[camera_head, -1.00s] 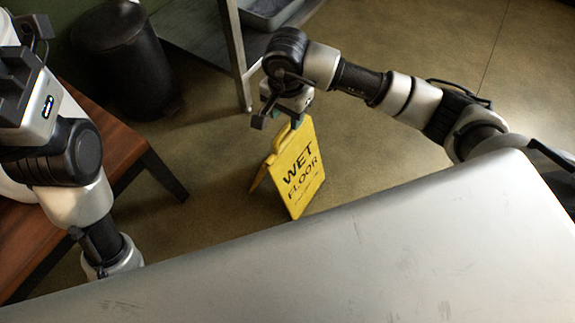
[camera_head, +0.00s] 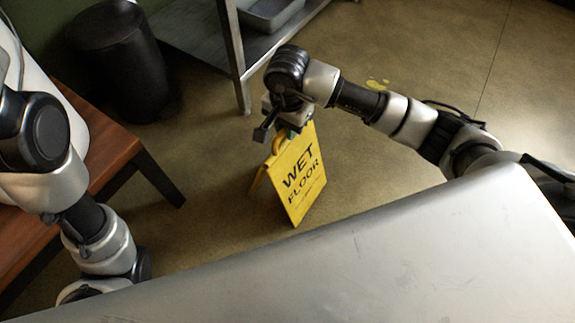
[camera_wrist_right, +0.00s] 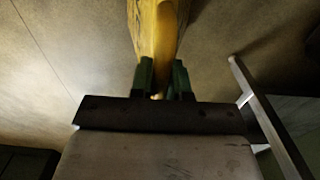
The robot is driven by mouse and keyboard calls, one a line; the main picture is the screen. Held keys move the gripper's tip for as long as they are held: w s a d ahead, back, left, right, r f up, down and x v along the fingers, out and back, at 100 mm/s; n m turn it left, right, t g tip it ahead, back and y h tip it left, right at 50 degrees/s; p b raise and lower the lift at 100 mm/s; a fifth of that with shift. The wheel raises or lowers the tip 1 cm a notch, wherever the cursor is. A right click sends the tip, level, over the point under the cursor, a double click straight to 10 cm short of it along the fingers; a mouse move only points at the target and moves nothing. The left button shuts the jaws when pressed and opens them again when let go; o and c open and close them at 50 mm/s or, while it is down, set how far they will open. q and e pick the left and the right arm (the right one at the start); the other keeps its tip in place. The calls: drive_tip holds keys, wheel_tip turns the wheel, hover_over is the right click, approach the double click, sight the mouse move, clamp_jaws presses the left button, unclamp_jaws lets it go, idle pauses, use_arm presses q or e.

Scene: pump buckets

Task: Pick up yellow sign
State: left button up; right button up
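The yellow sign (camera_head: 303,178), marked WET FLOOR, stands upright on its spread legs on the floor beyond the pale surface. Its handle is at the top. My right gripper (camera_head: 283,127) is at that handle, reaching down from above. In the right wrist view, the green fingertips (camera_wrist_right: 163,80) are close together on both sides of the yellow sign (camera_wrist_right: 158,38), whose top fills the narrow gap. They look shut on it, though the contact is partly hidden. My left arm is at the left of the head view, but its gripper is out of view.
A wooden bench (camera_head: 105,145) is at the left and a dark bin (camera_head: 117,65) behind it. A metal shelf (camera_head: 190,40) with a grey tray (camera_head: 268,14) stands at the back. Yellow patches (camera_head: 378,84) lie on the floor. Floor around the sign is clear.

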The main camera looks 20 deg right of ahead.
clamp_jaws()
drive_tip(key=shift+r, duration=0.2)
